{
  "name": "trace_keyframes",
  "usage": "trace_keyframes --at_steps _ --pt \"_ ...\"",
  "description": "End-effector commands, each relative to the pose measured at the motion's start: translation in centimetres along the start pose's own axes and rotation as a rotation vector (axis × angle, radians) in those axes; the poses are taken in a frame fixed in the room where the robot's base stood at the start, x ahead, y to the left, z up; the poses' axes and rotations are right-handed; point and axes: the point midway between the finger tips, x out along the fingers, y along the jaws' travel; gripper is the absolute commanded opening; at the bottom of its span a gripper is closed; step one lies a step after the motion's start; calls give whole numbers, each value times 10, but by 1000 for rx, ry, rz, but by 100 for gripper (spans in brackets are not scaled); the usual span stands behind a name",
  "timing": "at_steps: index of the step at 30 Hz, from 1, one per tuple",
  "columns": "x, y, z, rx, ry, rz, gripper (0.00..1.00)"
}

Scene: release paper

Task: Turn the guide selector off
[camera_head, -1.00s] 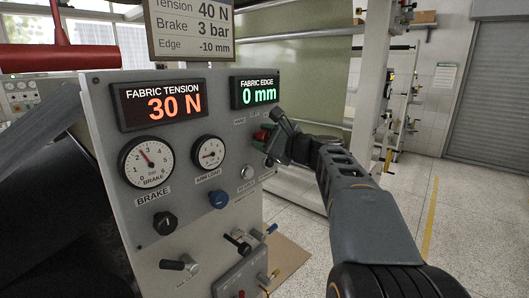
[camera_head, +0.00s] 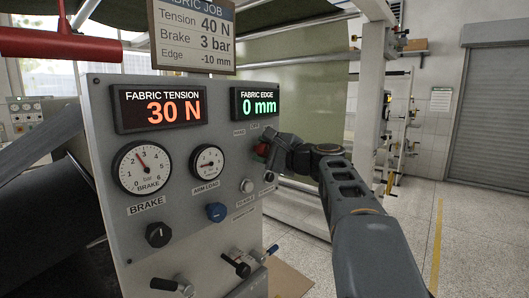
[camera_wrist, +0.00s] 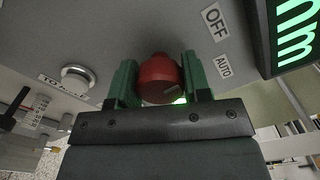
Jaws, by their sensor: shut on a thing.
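The guide selector is a red knob (camera_wrist: 160,80) on the grey panel, below the OFF label (camera_wrist: 215,22) and AUTO label (camera_wrist: 223,66) in the wrist view. My gripper (camera_wrist: 158,86) is shut on it, with one green finger on each side. In the head view the red knob (camera_head: 262,150) is partly hidden by my gripper (camera_head: 266,153), under the green "FABRIC EDGE 0 mm" display (camera_head: 255,103). Which label the knob points at cannot be told.
A silver button (camera_wrist: 78,78) sits beside the knob. The panel also holds brake (camera_head: 143,168) and arm load (camera_head: 207,162) gauges, a black knob (camera_head: 158,234), a blue knob (camera_head: 216,212) and levers below. Floor is open at right.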

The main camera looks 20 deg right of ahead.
Motion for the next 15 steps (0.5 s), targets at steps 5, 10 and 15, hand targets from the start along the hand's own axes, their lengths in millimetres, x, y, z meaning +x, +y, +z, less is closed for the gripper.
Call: trace_keyframes --at_steps 5,10,15 --pt "0 0 0 0 0 0 47" --pt "0 0 0 0 0 0 63" --pt "0 0 0 1 0 0 70"
